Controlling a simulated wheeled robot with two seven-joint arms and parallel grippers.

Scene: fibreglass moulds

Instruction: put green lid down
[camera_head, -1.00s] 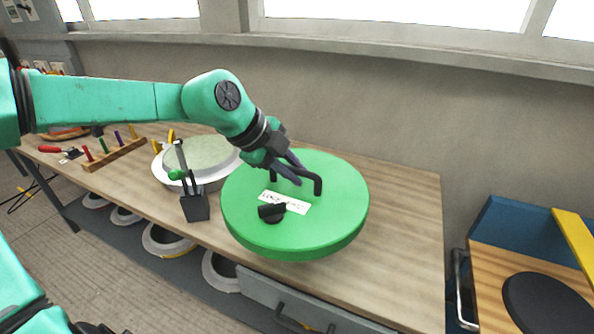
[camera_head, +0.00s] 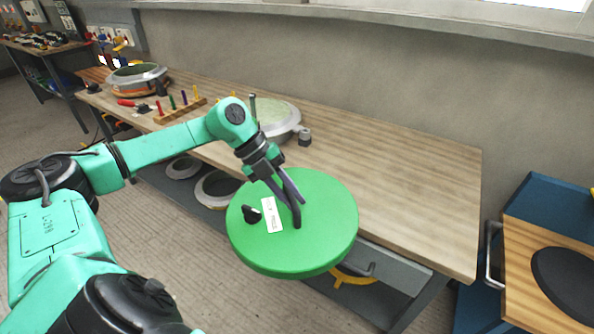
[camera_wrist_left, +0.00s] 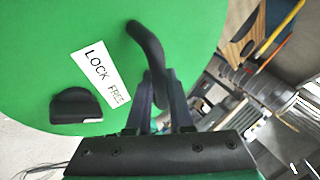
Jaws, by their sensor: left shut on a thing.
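The green lid (camera_head: 318,232) is a large round disc with a black bar handle, a black knob (camera_head: 251,214) and a white label. My left gripper (camera_head: 293,202) is shut on the lid's handle and holds the lid in front of the workbench's front edge, overlapping that edge in the head view. In the left wrist view the lid (camera_wrist_left: 45,35) fills the upper left, its label reads "LOCK FREE", and the fingers (camera_wrist_left: 160,92) close around the black handle (camera_wrist_left: 146,42). My right gripper is not in view.
The wooden workbench (camera_head: 400,170) has a wide clear area right of a round mould (camera_head: 283,122). A rack of coloured pegs (camera_head: 183,110) and another mould (camera_head: 135,78) stand further left. Rings sit on the lower shelf. A blue cart (camera_head: 545,200) with a black disc stands at the right.

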